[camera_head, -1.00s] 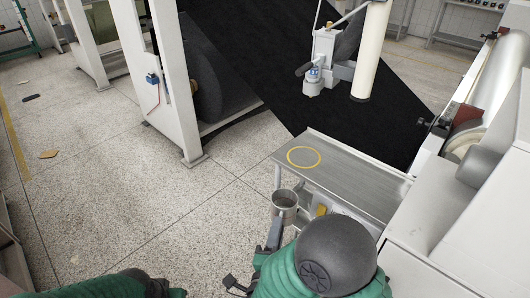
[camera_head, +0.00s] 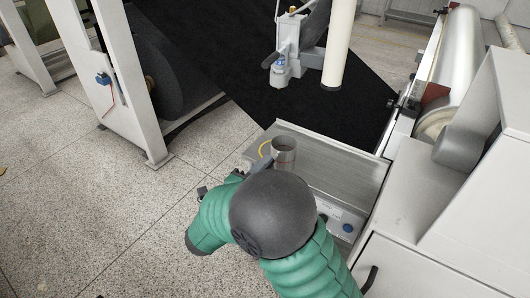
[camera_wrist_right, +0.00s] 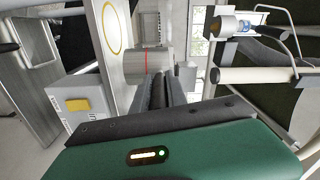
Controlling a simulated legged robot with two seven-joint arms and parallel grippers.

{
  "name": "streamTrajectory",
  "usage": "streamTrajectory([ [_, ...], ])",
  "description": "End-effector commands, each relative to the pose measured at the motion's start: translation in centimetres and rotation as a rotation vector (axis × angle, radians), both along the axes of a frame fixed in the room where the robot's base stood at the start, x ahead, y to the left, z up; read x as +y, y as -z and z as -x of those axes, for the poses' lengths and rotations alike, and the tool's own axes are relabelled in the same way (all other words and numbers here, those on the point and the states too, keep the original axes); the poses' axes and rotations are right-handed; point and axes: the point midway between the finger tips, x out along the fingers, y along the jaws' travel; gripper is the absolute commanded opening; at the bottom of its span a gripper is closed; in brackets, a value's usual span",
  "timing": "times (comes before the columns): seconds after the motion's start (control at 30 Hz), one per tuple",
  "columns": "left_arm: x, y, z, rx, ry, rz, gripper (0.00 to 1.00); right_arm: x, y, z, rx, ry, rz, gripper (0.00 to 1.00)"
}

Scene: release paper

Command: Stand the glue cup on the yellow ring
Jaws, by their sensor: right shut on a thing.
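The glue cup (camera_head: 284,155) is a grey metal cup, upright in the head view, with a red line around it. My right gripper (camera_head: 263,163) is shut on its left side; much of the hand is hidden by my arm. The yellow ring (camera_head: 262,149) lies on the grey metal table; the cup covers its right part in the head view. In the right wrist view the cup (camera_wrist_right: 150,66) is in front of my gripper (camera_wrist_right: 157,88), and the ring (camera_wrist_right: 112,28) shows whole, up and left. I cannot tell the cup's height over the table. My left gripper is not in view.
The metal table (camera_head: 335,165) is bare to the right of the cup. A white machine with a roller (camera_head: 452,58) stands at the right. A cream post (camera_head: 338,45) stands beyond.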

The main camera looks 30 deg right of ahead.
Motion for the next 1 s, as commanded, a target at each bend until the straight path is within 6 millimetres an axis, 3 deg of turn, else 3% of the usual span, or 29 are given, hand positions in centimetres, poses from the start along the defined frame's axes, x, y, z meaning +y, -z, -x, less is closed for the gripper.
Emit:
streamTrajectory([
  [0.2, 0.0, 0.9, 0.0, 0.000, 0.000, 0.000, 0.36, -3.1, 0.7, -6.0, -0.005, 0.002, 0.004, 0.00],
  [0.33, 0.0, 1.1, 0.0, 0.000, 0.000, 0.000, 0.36, -4.2, 0.9, -8.5, -0.005, 0.000, 0.003, 0.00],
  [0.5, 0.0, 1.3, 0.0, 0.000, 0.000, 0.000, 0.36, -5.0, 1.0, -10.0, -0.004, -0.001, 0.005, 0.00],
  [0.7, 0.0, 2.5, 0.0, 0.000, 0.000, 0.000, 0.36, -4.9, 4.5, -10.1, 0.000, -0.002, 0.005, 0.00],
  [1.0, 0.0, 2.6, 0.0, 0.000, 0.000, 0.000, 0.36, -4.9, 4.7, -10.0, -0.003, -0.003, 0.004, 0.00],
])
